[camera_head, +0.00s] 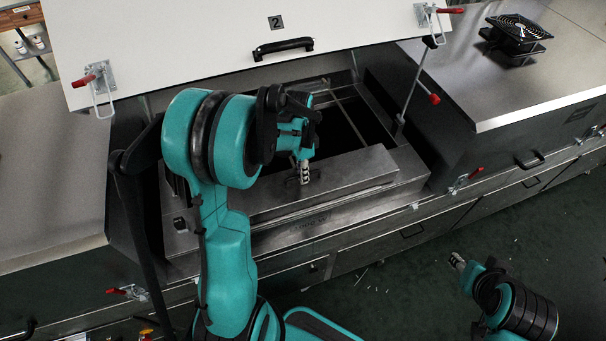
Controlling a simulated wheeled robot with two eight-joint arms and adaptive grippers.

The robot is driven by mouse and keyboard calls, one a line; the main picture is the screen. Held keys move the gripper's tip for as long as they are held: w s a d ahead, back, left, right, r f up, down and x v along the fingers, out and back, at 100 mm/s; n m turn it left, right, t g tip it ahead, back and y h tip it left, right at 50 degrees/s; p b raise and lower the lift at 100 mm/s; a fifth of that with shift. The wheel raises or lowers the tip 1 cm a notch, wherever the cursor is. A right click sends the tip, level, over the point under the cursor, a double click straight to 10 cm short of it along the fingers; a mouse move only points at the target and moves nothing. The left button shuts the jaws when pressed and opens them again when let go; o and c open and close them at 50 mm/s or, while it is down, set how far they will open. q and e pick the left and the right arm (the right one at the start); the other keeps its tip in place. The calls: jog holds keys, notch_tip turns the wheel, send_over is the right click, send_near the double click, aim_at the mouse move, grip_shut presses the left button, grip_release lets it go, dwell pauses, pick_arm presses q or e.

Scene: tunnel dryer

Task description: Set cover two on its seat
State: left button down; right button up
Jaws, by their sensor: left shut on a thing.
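The white cover marked 2 (230,30) stands raised and tilted over the open bay, with a black handle (283,48) on its face. The bay's steel rim (414,172) lies below it, and the opening shows dark inside. My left gripper (304,174) reaches over the bay, pointing down, apart from the white cover. It is shut on what looks like the small handle of a long steel panel (358,170) at the front of the opening; the fingers partly hide the grip. My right gripper (457,260) is at the lower right, over the floor; its jaw opening is unclear.
Red-handled clamps (89,80) sit on the cover's corners. A black fan (518,32) lies on the right-hand top (485,75). The left top (50,170) is clear. Small scraps lie on the green floor.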

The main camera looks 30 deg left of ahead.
pick_arm(q)
jog(key=shift+f, duration=0.35)
jog(key=c, duration=1.5)
grip_release()
jog(key=shift+c, duration=0.2)
notch_tip(320, 180, up, 12)
jog(key=w+a, duration=0.1)
jog(key=shift+a, duration=0.15)
jog(key=shift+b, duration=0.3)
